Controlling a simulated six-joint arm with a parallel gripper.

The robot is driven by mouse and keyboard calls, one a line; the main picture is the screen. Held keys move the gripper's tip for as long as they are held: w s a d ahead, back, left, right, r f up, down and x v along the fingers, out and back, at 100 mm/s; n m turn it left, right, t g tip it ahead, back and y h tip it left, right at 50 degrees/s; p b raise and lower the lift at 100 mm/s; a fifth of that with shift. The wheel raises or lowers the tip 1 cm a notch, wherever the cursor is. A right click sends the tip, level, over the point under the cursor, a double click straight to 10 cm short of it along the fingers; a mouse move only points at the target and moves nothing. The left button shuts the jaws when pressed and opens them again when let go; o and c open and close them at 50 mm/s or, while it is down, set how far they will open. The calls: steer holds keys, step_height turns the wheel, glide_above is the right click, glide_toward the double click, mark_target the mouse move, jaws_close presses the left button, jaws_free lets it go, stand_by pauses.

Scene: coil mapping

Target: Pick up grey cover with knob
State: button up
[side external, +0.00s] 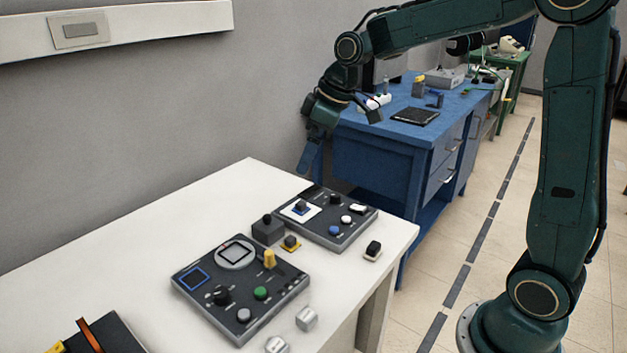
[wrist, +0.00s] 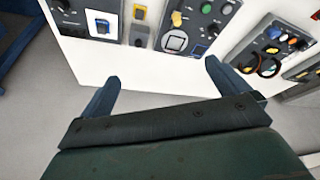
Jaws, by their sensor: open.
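The grey cover with knob (side external: 268,231) is a small dark grey block with a dark knob on top. It sits on the white table between two dark control panels. In the wrist view the grey cover (wrist: 139,35) lies near the top, beyond and between my fingertips. My gripper (side external: 340,137) is open and empty, raised above and behind the table's far end. Its two fingers also show wide apart in the wrist view (wrist: 162,70), with nothing between them. The fingers are apart from the cover.
A control panel (side external: 240,284) with knobs stands in front of the cover, and another panel (side external: 345,230) stands to its right. A small yellow-based switch (side external: 291,243) is close beside the cover. Loose knobs (side external: 306,318) lie near the front edge. A blue workbench (side external: 370,155) stands behind.

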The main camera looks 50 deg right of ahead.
steer(key=w+d+f+n, duration=0.2)
steer(key=w+f, duration=0.4)
steer(key=w, duration=0.1)
steer(key=n+y, duration=0.1)
steer(key=y, duration=0.1)
glide_toward(268, 216)
step_height(268, 216, up, 3)
steer(key=shift+d+g, duration=0.4)
steer(key=shift+f, duration=0.15)
steer(key=shift+x, duration=4.25)
steer(key=shift+d, duration=0.1)
steer(key=shift+x, duration=2.6)
